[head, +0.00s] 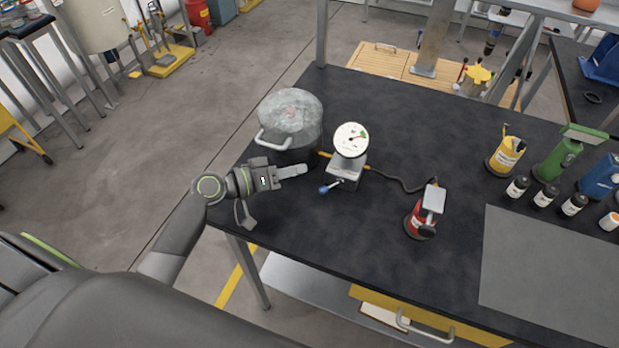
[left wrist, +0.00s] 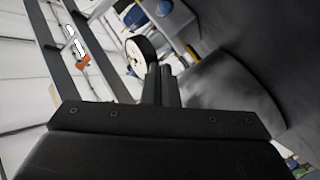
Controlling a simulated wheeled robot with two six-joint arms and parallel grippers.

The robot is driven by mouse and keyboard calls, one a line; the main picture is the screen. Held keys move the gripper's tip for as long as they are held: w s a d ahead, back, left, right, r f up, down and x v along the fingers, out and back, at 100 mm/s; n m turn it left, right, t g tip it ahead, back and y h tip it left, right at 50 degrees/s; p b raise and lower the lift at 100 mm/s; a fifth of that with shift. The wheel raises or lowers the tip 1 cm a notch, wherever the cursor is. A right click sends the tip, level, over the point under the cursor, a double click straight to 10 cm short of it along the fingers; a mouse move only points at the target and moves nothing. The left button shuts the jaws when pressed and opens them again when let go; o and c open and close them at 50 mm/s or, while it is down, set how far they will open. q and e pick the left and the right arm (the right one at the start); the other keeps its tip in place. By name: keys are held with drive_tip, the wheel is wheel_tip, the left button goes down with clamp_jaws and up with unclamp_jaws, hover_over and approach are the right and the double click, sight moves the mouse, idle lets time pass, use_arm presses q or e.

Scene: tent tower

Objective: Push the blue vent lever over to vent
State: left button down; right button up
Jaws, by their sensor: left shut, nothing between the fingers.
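The blue vent lever (head: 324,190) sticks out to the left from the base of a grey valve block (head: 346,176) on the dark table. A round white gauge (head: 351,139) stands on top of the block, and it also shows in the left wrist view (left wrist: 135,57). My left gripper (head: 303,170) is shut and empty. It points right, just left of the block and a little above and behind the blue knob in the picture. I cannot tell whether it touches anything. In the left wrist view the shut fingers (left wrist: 160,85) show near the gauge. My right gripper is not in view.
A grey lidded pot (head: 290,115) with a handle stands close behind my left gripper. A yellow hose joins it to the block. A dark hose runs right to a red pump (head: 420,220). Bottles and cans stand at the right, beside a grey mat (head: 550,270).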

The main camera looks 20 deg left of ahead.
sight(330, 186)
use_arm(q)
drive_tip(key=shift+x, duration=1)
drive_tip(key=shift+s+d+f+p, duration=0.4)
drive_tip(key=shift+d+f+p, duration=0.3)
drive_tip(key=shift+d+f, duration=0.1)
drive_tip(key=shift+s+d+f, duration=0.4)
drive_tip(key=shift+f, duration=0.25)
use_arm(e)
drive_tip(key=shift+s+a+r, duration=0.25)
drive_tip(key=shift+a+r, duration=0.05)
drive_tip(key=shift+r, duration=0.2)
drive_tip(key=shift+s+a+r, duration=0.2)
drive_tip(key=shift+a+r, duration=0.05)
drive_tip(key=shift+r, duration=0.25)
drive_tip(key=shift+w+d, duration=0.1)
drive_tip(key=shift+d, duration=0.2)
